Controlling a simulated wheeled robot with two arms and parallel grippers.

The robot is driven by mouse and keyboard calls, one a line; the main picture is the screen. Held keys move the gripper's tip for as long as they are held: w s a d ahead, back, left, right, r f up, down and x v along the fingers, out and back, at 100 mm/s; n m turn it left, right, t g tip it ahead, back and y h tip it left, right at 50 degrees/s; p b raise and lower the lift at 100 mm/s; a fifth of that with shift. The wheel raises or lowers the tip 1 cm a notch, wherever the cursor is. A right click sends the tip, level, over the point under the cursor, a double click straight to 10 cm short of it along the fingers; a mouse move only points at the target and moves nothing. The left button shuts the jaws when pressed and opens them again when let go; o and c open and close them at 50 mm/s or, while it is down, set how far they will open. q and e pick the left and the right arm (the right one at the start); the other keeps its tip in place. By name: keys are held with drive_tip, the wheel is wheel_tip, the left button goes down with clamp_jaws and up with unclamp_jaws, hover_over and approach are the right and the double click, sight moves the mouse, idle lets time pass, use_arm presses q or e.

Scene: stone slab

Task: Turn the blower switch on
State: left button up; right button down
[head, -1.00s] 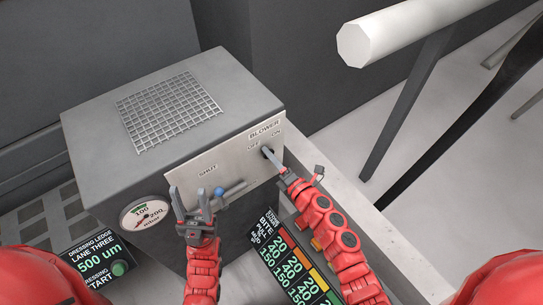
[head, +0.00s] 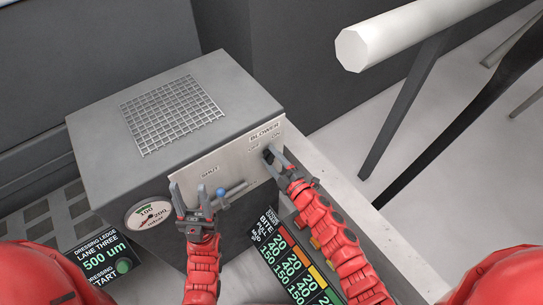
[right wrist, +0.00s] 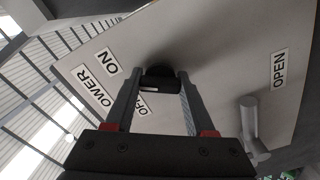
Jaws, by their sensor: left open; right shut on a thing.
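The blower switch (head: 267,155) is a small black knob on the pale front plate of a grey box, under the BLOWER label, with OFF and ON marked above it. My right gripper (head: 274,157) is at the knob; in the right wrist view its two fingers (right wrist: 160,82) stand on either side of the black switch (right wrist: 160,76), shut on it. Which mark the switch points to is hard to tell. My left gripper (head: 188,197) is open and empty, in front of the box beside a lever with a blue ball (head: 221,192).
The grey box (head: 95,170) has a mesh grille (head: 172,108) on top and a pressure gauge (head: 150,215). A display panel (head: 290,262) stands below my right arm. A white pipe (head: 400,38) runs at upper right. The right wrist view shows an OPEN label (right wrist: 279,69).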

drive_tip(key=shift+m, duration=0.9)
drive_tip(key=shift+p, duration=0.3)
drive_tip(key=shift+c, duration=1.2)
unclamp_jaws()
